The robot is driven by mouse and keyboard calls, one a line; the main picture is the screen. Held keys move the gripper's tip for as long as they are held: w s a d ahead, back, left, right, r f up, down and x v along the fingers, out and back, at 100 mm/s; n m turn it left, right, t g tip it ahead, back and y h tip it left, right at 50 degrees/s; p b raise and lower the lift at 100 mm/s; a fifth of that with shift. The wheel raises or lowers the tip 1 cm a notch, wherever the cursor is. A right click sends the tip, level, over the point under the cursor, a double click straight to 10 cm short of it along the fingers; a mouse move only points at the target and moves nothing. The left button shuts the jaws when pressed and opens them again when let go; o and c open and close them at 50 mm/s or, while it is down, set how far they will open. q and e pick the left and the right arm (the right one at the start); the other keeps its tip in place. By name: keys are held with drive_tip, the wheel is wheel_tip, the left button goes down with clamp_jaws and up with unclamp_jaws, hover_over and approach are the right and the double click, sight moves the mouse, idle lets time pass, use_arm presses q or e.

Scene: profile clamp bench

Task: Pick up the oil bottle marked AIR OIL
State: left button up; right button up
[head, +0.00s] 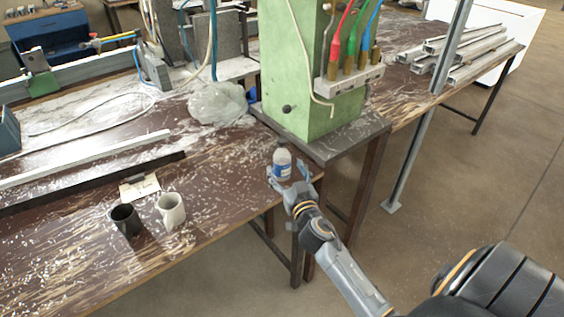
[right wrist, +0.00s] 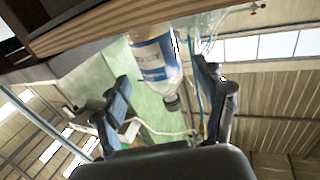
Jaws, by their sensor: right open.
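The oil bottle (head: 282,166) stands upright near the right corner of the brown bench. It is a small clear bottle with a blue and white label and a dark cap. The lettering is too small to read surely. My right gripper (head: 288,179) is open at the bench edge, with its fingers low around the near side of the bottle. In the right wrist view the bottle (right wrist: 155,62) appears upside down. It shows between the two spread fingers of the gripper (right wrist: 164,87), with a gap on each side. My left gripper is not in view.
A green machine (head: 300,75) on a metal plate stands just behind the bottle. A clear plastic bag (head: 217,103) lies behind it to the left. A black mug (head: 125,220) and a white mug (head: 171,210) stand to the left. Bare bench lies between mugs and bottle.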

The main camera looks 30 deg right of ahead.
sight(285, 166)
drive_tip(key=x, duration=0.4)
drive_tip(key=shift+w, duration=0.2)
clamp_jaws()
